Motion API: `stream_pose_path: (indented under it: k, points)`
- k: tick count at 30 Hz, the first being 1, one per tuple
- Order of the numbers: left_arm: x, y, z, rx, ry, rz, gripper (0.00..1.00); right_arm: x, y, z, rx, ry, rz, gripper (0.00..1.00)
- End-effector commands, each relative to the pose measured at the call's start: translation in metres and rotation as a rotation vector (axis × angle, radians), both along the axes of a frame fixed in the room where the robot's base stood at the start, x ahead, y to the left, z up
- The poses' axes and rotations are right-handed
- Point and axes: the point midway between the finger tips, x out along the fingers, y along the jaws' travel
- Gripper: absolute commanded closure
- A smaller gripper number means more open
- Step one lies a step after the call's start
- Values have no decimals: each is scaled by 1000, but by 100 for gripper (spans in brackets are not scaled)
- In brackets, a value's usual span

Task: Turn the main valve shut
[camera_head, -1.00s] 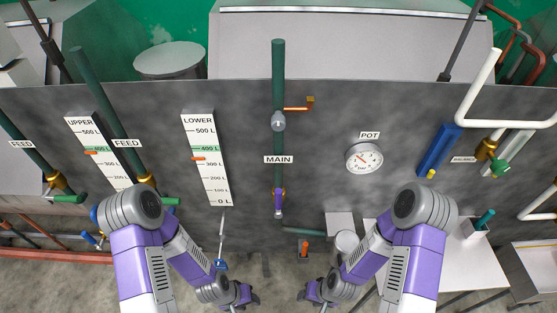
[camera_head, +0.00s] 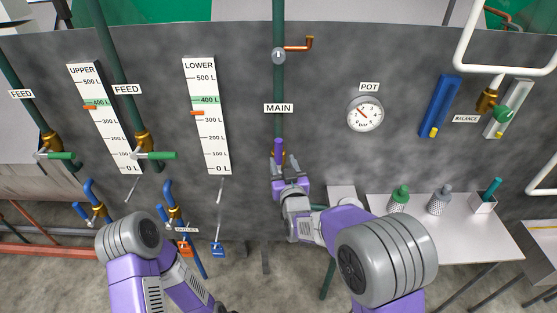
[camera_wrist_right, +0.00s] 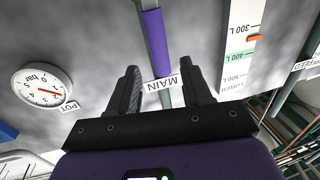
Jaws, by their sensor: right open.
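The MAIN label (camera_head: 279,108) sits on the green vertical pipe (camera_head: 278,82) in the middle of the grey panel. My right gripper (camera_head: 290,181) is just below and partly covers the valve's lower end. In the right wrist view, upside down, the purple lever (camera_wrist_right: 156,38) lies beyond and between the open fingertips (camera_wrist_right: 160,66); contact cannot be told. My left gripper is out of view; only its arm shows at lower left.
An orange-handled branch (camera_head: 299,46) is higher on the main pipe. Feed valves with green levers (camera_head: 155,155) and blue outlet pipes (camera_head: 175,205) are left. The POT gauge (camera_head: 365,114) is right, above a white table (camera_head: 465,230) with bottles.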

Motion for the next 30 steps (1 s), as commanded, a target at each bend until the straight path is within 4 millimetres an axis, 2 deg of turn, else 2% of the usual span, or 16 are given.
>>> stream_pose_path:
  k: [9, 15, 27, 30]
  points:
    - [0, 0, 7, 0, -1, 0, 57, 43, 8, -1, -1, 4, 0, 51]
    - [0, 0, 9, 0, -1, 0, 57, 62, 12, -1, -1, 6, 0, 51]
    - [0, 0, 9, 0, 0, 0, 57, 68, 13, -2, 0, 7, 1, 51]
    - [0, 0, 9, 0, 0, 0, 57, 68, 13, -2, 0, 7, 1, 66]
